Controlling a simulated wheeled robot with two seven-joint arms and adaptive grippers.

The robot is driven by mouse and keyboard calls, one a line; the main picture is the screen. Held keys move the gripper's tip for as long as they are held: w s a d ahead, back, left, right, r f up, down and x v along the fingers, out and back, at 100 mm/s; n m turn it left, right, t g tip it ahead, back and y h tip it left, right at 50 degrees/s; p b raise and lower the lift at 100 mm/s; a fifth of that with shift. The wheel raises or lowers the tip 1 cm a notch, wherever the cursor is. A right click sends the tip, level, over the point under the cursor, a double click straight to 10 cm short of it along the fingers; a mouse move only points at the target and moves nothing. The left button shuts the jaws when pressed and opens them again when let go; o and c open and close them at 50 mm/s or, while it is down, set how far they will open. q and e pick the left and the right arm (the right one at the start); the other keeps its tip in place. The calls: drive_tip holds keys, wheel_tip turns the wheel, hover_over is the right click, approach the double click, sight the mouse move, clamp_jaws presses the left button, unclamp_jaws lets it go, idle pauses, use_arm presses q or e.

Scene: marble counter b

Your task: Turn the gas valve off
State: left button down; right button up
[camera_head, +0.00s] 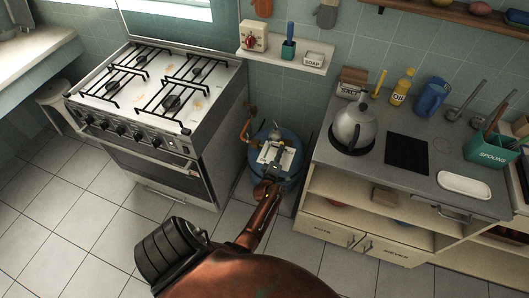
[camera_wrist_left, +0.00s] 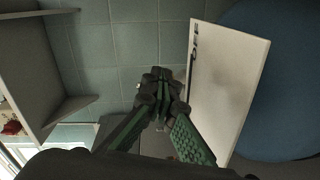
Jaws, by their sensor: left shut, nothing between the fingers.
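The blue gas cylinder (camera_head: 292,178) stands on the floor between the stove and the counter unit. An orange hose (camera_head: 246,128) runs beside its top. A white plate (camera_head: 264,155) sits over the cylinder's top; in the left wrist view this plate (camera_wrist_left: 228,80) bears dark lettering, partly cut by the view angle, with the blue cylinder (camera_wrist_left: 285,75) behind it. My left gripper (camera_head: 276,157) is at the plate in the head view. In the left wrist view it (camera_wrist_left: 160,82) is shut and empty, beside the plate. I cannot make out the valve handle clearly. My right gripper is not in view.
The stove (camera_head: 205,128) stands close on the left and the counter unit (camera_head: 320,165) close on the right, leaving a narrow gap. A wall shelf (camera_head: 290,60) hangs above the cylinder. A kettle (camera_head: 354,128) stands at the counter's near left. The tiled floor in front is clear.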

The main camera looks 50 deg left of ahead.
use_arm(q)
drive_tip(key=shift+w+d+r, duration=0.15)
drive_tip(key=shift+w, duration=0.1)
